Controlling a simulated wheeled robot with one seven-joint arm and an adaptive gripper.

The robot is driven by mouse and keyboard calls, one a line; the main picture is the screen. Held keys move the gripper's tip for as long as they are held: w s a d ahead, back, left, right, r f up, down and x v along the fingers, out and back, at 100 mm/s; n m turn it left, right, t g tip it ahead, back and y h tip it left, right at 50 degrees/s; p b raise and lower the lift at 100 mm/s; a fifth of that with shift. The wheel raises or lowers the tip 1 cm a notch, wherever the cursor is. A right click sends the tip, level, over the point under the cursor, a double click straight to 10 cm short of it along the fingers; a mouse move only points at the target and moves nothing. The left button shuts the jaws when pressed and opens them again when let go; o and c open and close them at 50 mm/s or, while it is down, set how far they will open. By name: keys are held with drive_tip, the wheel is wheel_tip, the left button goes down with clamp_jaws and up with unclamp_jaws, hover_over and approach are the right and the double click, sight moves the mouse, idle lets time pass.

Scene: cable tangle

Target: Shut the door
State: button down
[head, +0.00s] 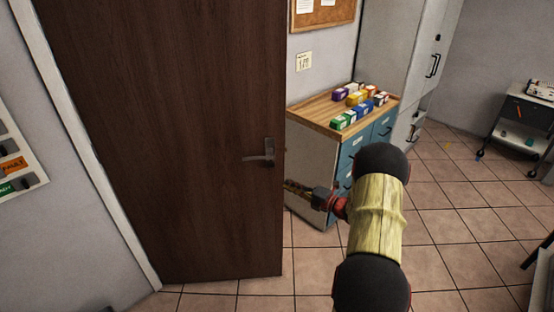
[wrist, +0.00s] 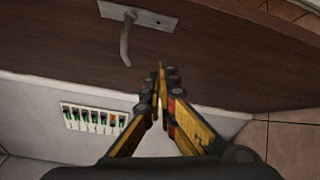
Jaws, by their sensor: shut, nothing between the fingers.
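The dark brown door (head: 170,130) fills the left half of the head view and stands open, its free edge at the right and a white frame post along its left side. Its metal lever handle (head: 262,155) sits near the free edge. My gripper (head: 290,186) is right of the handle and a little lower, close to the door's free edge. In the wrist view my gripper's yellow fingers (wrist: 160,72) are closed together and empty, pointing towards the door face (wrist: 220,60). The handle (wrist: 126,38) is up and left of the fingertips. I cannot tell whether they touch the door.
A blue-drawer cabinet (head: 370,150) with a wooden top and several coloured boxes stands right of the door. Tall grey lockers (head: 405,50) are behind it. A wall panel (head: 15,165) hangs at the left.

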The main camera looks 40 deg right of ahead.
sight(271, 164)
drive_tip(key=w+m+b, duration=0.1)
drive_tip(key=w, duration=0.3)
drive_tip(key=w+r+m+b, duration=0.1)
drive_tip(key=w+b, duration=0.1)
drive_tip(key=w, duration=0.2)
drive_tip(key=w+m+b, duration=0.1)
drive_tip(key=w, duration=0.4)
drive_tip(key=shift+w+d+r+t, duration=0.1)
drive_tip(key=shift+d+r+t, duration=0.1)
drive_tip(key=shift+d+t, duration=0.15)
drive_tip(key=shift+d+r, duration=0.1)
